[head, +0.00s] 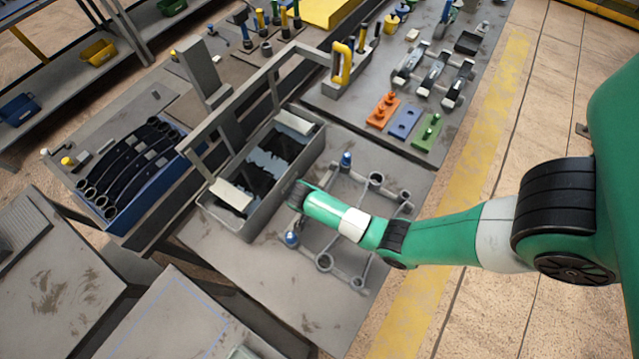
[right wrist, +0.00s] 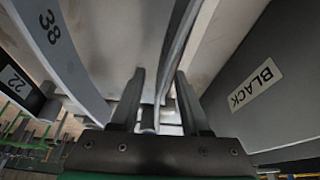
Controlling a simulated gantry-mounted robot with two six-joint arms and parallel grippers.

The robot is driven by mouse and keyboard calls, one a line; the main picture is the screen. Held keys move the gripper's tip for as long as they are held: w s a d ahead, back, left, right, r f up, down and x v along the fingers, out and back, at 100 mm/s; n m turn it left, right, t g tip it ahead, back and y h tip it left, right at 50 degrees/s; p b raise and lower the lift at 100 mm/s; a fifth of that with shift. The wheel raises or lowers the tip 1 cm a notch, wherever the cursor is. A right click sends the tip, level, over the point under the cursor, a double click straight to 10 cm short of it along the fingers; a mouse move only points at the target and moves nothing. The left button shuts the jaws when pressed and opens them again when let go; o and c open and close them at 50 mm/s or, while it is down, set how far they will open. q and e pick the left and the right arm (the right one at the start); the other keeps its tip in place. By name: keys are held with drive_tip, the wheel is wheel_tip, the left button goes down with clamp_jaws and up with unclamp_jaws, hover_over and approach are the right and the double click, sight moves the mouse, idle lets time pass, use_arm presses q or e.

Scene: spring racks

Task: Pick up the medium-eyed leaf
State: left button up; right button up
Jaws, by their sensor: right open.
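Several dark curved leaves (head: 130,165) with round eyes at their ends lie side by side in a blue tray at the left of the head view. I cannot tell from their eyes which is the medium one. My right gripper (right wrist: 161,85) is open in the right wrist view, with a thin grey upright edge and a small grey cylinder showing between and beyond its fingers. My left gripper is out of view.
A grey bin (head: 312,150) with dark pieces stands beside my right wrist. A grey frame with rings (head: 324,262) lies under my right arm. A grey surface labelled BLACK (right wrist: 254,86) is right of the fingers. Orange, blue and green blocks (head: 404,122) stand farther back.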

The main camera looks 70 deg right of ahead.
drive_tip(key=shift+f, duration=0.1)
drive_tip(key=shift+c, duration=0.3)
clamp_jaws()
